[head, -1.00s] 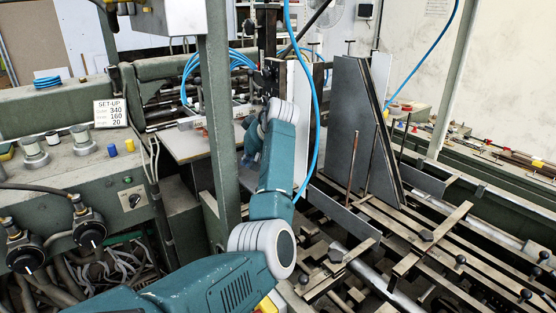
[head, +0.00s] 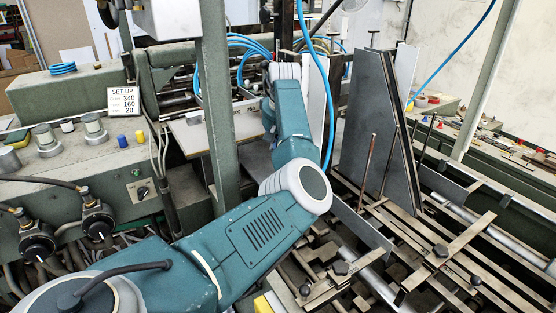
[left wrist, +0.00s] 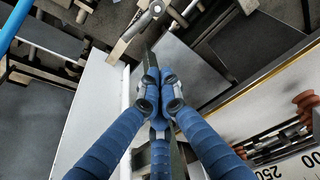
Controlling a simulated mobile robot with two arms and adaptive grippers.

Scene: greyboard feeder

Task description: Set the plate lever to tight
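I cannot pick out the plate lever with certainty in either view. In the left wrist view, my left gripper (left wrist: 159,78) has its two blue fingers brought together at the tips. A thin dark strip runs beneath and beyond them, and I cannot tell whether they touch it. A pale bar (left wrist: 134,33) with a grey rounded piece (left wrist: 155,9) lies beyond the fingertips. In the head view my left arm reaches toward the machine's middle, and its gripper is mostly hidden behind the arm and the green post. My right gripper is not in view.
A blue hose (head: 325,90) hangs close beside the wrist. Tall grey plates (head: 365,125) stand to the right above rails and bars. A set-up card (head: 123,103) reads 340, 160, 20. A numbered scale (left wrist: 292,168) shows near the gripper.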

